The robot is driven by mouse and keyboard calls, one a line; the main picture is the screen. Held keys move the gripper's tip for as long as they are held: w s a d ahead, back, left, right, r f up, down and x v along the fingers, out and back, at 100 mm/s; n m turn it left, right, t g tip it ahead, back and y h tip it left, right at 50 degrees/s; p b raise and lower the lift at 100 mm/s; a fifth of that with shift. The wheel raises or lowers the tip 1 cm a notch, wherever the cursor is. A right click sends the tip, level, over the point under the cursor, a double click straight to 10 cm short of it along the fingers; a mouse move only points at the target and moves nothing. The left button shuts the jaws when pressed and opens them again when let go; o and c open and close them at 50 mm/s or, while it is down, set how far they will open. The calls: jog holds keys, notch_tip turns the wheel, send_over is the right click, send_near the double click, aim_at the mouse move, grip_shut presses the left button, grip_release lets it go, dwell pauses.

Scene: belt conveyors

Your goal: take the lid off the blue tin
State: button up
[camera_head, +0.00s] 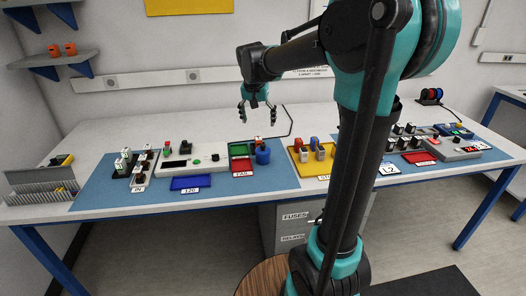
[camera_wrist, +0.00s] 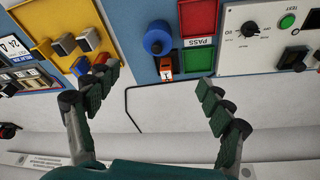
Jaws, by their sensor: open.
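The blue tin (camera_head: 263,156) is a short round can on the blue mat, right of the red tray in the head view. In the wrist view the tin (camera_wrist: 158,40) is at the top centre, with a round knob-like top facing the camera; the seam of its lid is too small to make out. My gripper (camera_head: 258,118) is open and empty, above and behind the tin in the head view. In the wrist view the fingers of my gripper (camera_wrist: 158,78) are wide apart, below the tin in the picture and not touching it.
A small orange block (camera_wrist: 165,67) stands close beside the tin. The green tray (camera_wrist: 199,59) and red tray (camera_wrist: 197,18) lie on one side, the yellow tray (camera_wrist: 48,48) with blocks on the other. A thin black bent rod (camera_wrist: 128,108) is near the fingers.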

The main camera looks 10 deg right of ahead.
send_over(262, 146)
jog(key=s, duration=0.1)
jog(key=f, duration=0.9)
jog(key=shift+a, duration=0.4)
jog(key=shift+x, duration=2.7)
jog(key=shift+s+d, duration=0.1)
jog(key=shift+d, duration=0.1)
jog(key=c, duration=1)
